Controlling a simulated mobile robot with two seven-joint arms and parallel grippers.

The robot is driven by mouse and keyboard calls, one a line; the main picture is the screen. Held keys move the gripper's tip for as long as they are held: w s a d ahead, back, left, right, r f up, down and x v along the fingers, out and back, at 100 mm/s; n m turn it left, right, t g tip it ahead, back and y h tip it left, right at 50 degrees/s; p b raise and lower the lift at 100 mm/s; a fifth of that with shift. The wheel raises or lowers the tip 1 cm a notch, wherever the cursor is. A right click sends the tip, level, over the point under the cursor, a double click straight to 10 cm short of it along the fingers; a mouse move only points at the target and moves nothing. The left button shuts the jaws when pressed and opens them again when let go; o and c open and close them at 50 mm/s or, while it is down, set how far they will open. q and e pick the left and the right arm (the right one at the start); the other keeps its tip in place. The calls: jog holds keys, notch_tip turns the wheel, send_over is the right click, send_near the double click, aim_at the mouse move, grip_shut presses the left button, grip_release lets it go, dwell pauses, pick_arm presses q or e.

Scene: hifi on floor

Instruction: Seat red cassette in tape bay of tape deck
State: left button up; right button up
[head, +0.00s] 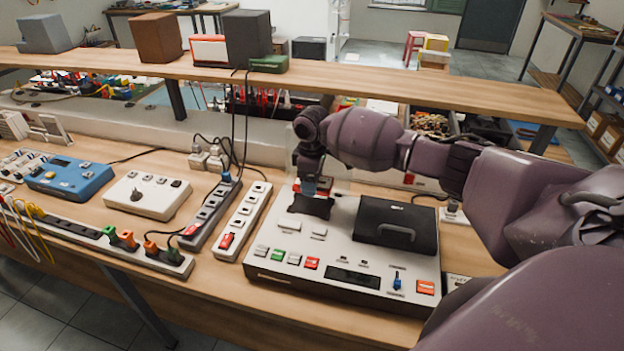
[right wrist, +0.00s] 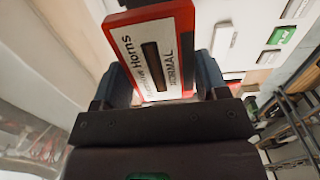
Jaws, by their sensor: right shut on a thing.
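The red cassette (right wrist: 150,50), with a white label reading "Horns" and "NORMAL", is held between the fingers of my right gripper (right wrist: 160,78). In the head view a bit of red (head: 310,187) shows at the right gripper (head: 315,192), mostly covered by it. The gripper is over the back left part of the white tape deck (head: 340,250). A clear raised panel (head: 338,172) stands behind it. The tape bay is hidden by the gripper, so I cannot tell whether the cassette touches it. My left gripper is not in view.
A black handled block (head: 395,225) sits on the deck's right side. Power strips (head: 243,220), a white box (head: 147,195) and a blue box (head: 70,177) stand to the left. A wooden shelf (head: 330,72) spans the back above the bench.

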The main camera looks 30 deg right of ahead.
aim_at(310, 206)
jog(key=shift+w+a, duration=0.25)
jog(key=shift+w, duration=0.2)
jog(key=shift+s+d+f+b, duration=0.15)
jog(key=shift+s+f+b, duration=0.05)
jog(key=shift+b, duration=0.1)
jog(key=shift+f, duration=0.25)
jog(key=shift+f+b, duration=2.1)
jog(key=shift+b, duration=0.15)
jog(key=shift+p, duration=0.4)
jog(key=shift+f, duration=0.25)
jog(key=shift+f, duration=0.1)
dwell(0.8)
jog(key=shift+f, duration=0.25)
